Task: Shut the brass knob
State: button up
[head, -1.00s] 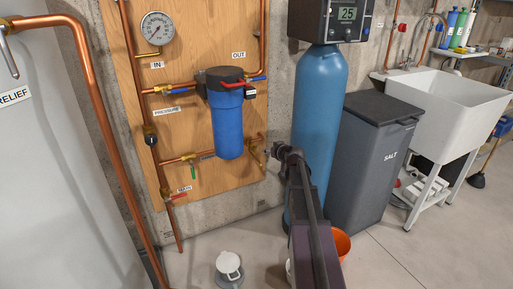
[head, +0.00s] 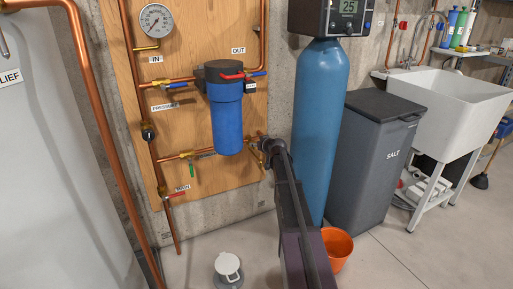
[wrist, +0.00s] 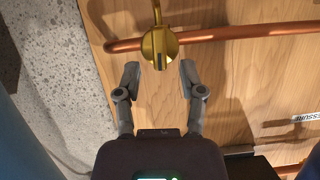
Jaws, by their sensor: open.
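The brass knob (wrist: 160,47) shows in the wrist view on a copper pipe, at the top centre. It has a dark slot-like mark on its lower face. My gripper (wrist: 160,75) is open and empty, with one finger to each side just short of the knob. I see no contact. In the head view my gripper (head: 266,150) is at the lower right of the wooden board, at the end of the low copper pipe. There it partly hides the brass parts, and the fingers are too small to read.
A blue filter housing (head: 226,125) hangs just above left of my gripper. A tall blue tank (head: 318,120) stands close on the right. An orange bucket (head: 338,250) and a white-lidded container (head: 228,268) are on the floor. A green-handled valve (head: 191,168) sits left on the pipe.

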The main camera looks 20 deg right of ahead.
jog(key=shift+w+a+f, duration=0.1)
jog(key=shift+w+f, duration=0.15)
jog(key=shift+w, duration=0.3)
